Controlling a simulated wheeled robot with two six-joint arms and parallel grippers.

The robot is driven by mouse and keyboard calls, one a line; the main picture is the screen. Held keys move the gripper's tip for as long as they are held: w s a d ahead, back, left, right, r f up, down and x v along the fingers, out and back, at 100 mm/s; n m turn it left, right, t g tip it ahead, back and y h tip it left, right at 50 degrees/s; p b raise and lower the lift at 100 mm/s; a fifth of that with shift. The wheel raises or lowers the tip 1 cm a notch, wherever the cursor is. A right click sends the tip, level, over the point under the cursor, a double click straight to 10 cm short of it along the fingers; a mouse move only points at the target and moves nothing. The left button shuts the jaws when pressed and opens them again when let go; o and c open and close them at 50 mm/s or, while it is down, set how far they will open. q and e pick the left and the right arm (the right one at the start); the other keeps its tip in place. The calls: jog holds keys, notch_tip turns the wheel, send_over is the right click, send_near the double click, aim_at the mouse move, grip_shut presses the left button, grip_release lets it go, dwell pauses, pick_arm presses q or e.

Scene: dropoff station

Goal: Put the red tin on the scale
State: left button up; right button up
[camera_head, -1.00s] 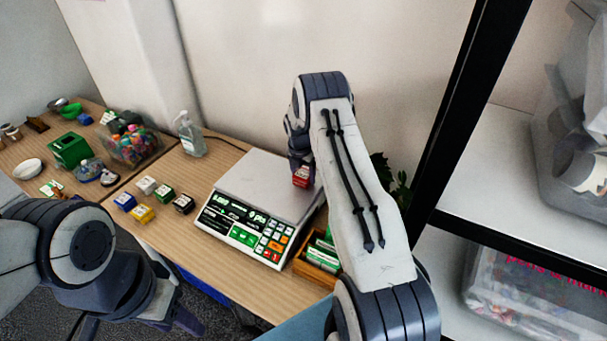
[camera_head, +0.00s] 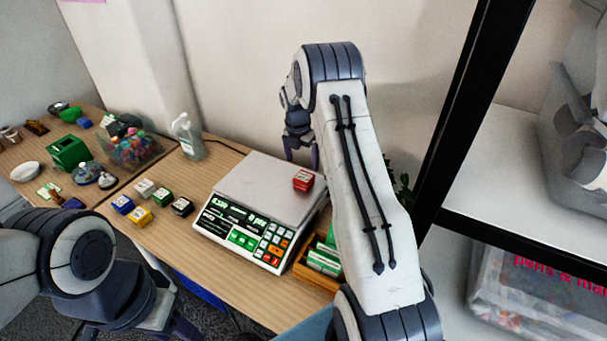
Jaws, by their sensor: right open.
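The red tin (camera_head: 303,181) sits on the right part of the scale's (camera_head: 245,192) grey weighing plate. The scale stands on the wooden table with its lit green display and keypad facing front. My right gripper (camera_head: 301,158) is open, above and behind the tin, and apart from it. Part of it is hidden by my right arm. My left arm is at the lower left; its gripper (camera_head: 183,330) is at the bottom edge, partly cut off, and its jaws cannot be made out.
Small blue, yellow, white, green and black tins (camera_head: 145,200) stand left of the scale. A wooden box of green packs (camera_head: 322,262) is at its right. A sanitizer bottle (camera_head: 187,137) and a clear bin (camera_head: 133,150) are behind. A black-framed shelf (camera_head: 463,110) stands at right.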

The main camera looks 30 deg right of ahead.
jog(key=s+a+r+m+y, duration=0.1)
jog(key=s+a+r+m, duration=0.35)
jog(key=a, duration=0.75)
jog(key=s+a+r+m, duration=0.2)
jog(key=s+a+r, duration=0.5)
jog(key=a, duration=0.5)
jog(key=s+a+m, duration=0.3)
jog(key=s, duration=0.5)
jog(key=s+a+r+m+y, duration=0.1)
jog(key=s+m, duration=0.3)
jog(key=s, duration=0.5)
jog(key=s+a+r+m+g, duration=0.1)
jog(key=s+a+m, duration=0.2)
jog(key=s, duration=0.6)
jog(key=shift+a+y, duration=0.3)
jog(key=shift+a, duration=0.55)
